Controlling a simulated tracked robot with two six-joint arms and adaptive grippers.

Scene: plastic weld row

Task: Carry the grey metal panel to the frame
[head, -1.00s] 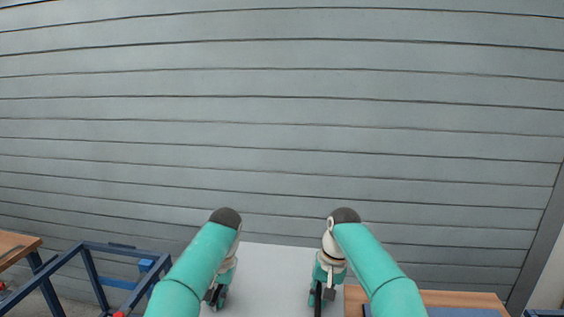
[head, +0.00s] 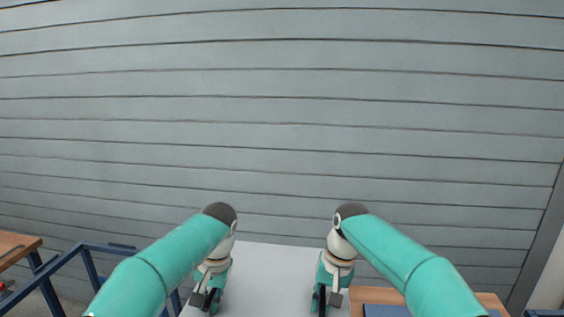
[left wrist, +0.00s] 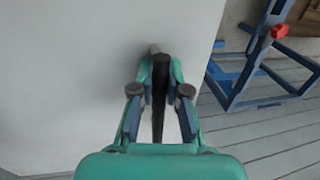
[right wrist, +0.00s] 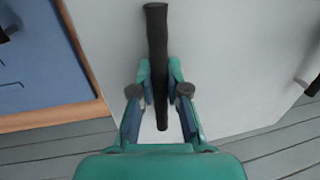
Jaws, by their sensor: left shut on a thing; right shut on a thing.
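The grey metal panel (head: 272,275) is a flat, pale sheet at the bottom middle of the head view, between my two arms. Its near part is cut off by the picture's edge. My left gripper (head: 208,299) is shut on a dark bar handle (left wrist: 159,100) on the panel, clear in the left wrist view. My right gripper (head: 326,298) is shut on a second dark handle (right wrist: 157,50) on the panel, seen in the right wrist view. The blue frame (head: 93,262) stands left of the panel, partly behind my left arm. It also shows in the left wrist view (left wrist: 240,78).
A wooden table with a blue mat (head: 384,310) is close to the panel's right side. Another wooden table (head: 14,245) stands at the far left. A grey slatted wall (head: 280,120) fills the back. Grey plank floor (left wrist: 265,130) shows between panel and frame.

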